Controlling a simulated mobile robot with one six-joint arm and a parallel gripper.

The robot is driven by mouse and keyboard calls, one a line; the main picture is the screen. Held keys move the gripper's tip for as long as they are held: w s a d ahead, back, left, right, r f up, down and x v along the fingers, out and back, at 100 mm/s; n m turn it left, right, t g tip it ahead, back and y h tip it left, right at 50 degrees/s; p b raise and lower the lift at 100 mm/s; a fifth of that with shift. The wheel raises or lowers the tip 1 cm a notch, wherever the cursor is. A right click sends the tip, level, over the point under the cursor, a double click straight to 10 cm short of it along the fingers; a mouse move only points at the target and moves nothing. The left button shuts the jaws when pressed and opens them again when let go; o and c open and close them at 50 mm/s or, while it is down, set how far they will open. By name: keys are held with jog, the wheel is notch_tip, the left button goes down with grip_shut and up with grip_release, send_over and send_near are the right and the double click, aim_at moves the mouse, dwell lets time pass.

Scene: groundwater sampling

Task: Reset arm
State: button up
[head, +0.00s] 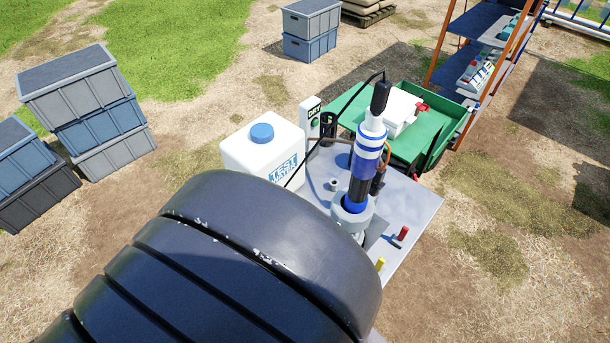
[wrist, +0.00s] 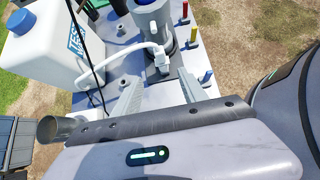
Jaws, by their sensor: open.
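In the wrist view, my gripper (wrist: 161,82) is open, with two pale fingers apart and nothing seen between them. They point toward a light grey work table (wrist: 110,77), near a grey cylindrical fitting (wrist: 156,30) with a white spout. In the head view, a white and blue upright pump-like cylinder (head: 370,145) with a black top stands in a grey collar on the table (head: 412,200). A white container (head: 240,150) with a blue cap stands beside it, and also shows in the wrist view (wrist: 40,45). My dark arm hides the table's near part; my gripper is hidden in the head view.
Red and yellow pegs (head: 400,236) stand on the table's right side. A black cable runs past the container. A green cart (head: 425,130) and an orange-framed shelf (head: 470,60) stand behind. Stacked crates (head: 85,100) stand at left. Open ground lies to the right.

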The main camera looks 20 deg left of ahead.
jog(key=d+r+m+g+y+b, duration=0.1)
jog(key=d+m+b, duration=0.7)
jog(key=m, duration=1)
jog(key=d+r+m+g+y+b, duration=0.1)
jog(key=d+m+y+b, duration=0.3)
jog(key=d+m, duration=1.3)
jog(key=w+r+b, duration=0.1)
jog(key=b, duration=0.3)
jog(key=shift+r+m+g+b, duration=0.15)
jog(key=shift+m+g+b, duration=0.25)
jog(key=shift+c, duration=0.4)
